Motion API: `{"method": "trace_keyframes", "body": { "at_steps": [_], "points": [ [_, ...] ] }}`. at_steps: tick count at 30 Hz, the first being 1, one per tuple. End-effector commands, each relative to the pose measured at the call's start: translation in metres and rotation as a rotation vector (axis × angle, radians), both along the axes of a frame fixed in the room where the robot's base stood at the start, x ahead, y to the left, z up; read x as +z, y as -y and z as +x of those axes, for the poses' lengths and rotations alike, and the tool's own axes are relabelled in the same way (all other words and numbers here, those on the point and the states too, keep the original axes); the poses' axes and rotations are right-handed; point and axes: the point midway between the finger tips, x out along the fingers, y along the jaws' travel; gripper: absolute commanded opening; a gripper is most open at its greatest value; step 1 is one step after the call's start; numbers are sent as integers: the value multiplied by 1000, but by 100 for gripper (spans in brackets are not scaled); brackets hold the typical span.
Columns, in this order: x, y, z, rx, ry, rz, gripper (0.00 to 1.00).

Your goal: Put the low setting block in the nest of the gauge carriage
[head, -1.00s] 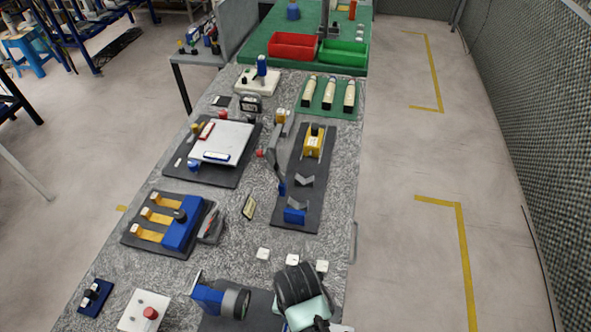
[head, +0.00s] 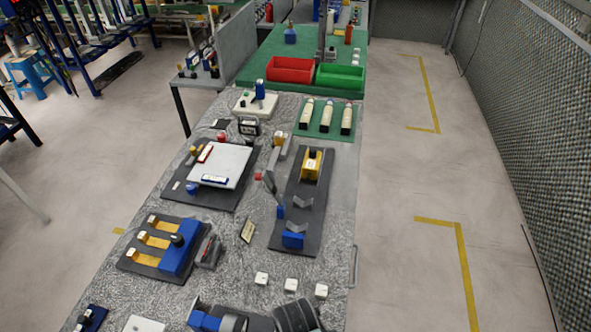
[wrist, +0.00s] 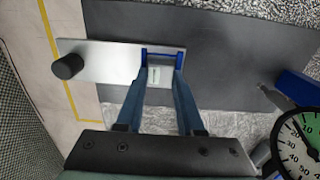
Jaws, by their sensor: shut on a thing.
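In the wrist view my gripper (wrist: 163,60) reaches over a silver plate with a dark round knob at its left end, which looks like the gauge carriage (wrist: 105,62). Its blue-tipped fingers are shut on a small pale block with a greenish mark, likely the low setting block (wrist: 154,76). The block is at the carriage; I cannot tell whether it is seated in the nest or just above it. The dial gauge (wrist: 308,135) is at the lower right, near a blue part (wrist: 297,88). In the head view my fingertips are out of sight below.
The carriage lies on a dark base plate (wrist: 225,45). In the head view, small white pieces (head: 291,285) lie in a row on the granite bench. Beyond are a dark fixture plate with a yellow part (head: 311,165) and a blue clamp fixture (head: 178,255). The floor at right is clear.

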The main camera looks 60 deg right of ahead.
Motion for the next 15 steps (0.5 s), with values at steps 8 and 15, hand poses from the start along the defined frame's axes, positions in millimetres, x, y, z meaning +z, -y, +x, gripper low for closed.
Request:
{"method": "trace_keyframes", "body": {
  "at_steps": [8,15],
  "points": [
    [0,0,0,0,0,0,67],
    [5,0,0,0,2,-1,67]
  ]
}}
